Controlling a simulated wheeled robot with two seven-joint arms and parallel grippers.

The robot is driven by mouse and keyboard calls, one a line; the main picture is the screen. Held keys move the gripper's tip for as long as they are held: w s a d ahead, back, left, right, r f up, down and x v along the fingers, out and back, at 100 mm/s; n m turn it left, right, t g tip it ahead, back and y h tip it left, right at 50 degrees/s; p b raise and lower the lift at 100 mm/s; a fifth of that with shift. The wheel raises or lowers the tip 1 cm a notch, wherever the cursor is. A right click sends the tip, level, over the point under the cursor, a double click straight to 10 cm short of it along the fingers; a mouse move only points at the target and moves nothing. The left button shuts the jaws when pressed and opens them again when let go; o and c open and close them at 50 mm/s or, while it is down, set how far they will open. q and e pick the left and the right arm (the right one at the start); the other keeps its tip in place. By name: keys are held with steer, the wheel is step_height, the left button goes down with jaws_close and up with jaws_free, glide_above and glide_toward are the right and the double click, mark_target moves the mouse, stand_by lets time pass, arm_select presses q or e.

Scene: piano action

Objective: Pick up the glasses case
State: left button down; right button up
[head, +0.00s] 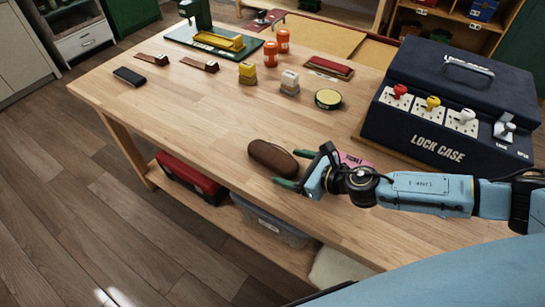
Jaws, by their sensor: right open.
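A brown, rounded glasses case (270,156) lies on the wooden workbench (180,110) near its front edge. My right gripper (294,169) reaches in from the right, low over the bench. Its jaws are open, with dark green fingertips at the right end of the case. One fingertip is on the near side and the other toward the far side. I cannot tell whether they touch the case. My left gripper is out of view.
A dark lock case (435,110) with coloured knobs stands at the right. A pink item (354,160) lies partly hidden behind my right gripper. A round yellow-topped tin (328,98), small blocks and orange bottles stand farther back. The bench left of the case is clear.

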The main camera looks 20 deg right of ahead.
steer(key=c, duration=1.1)
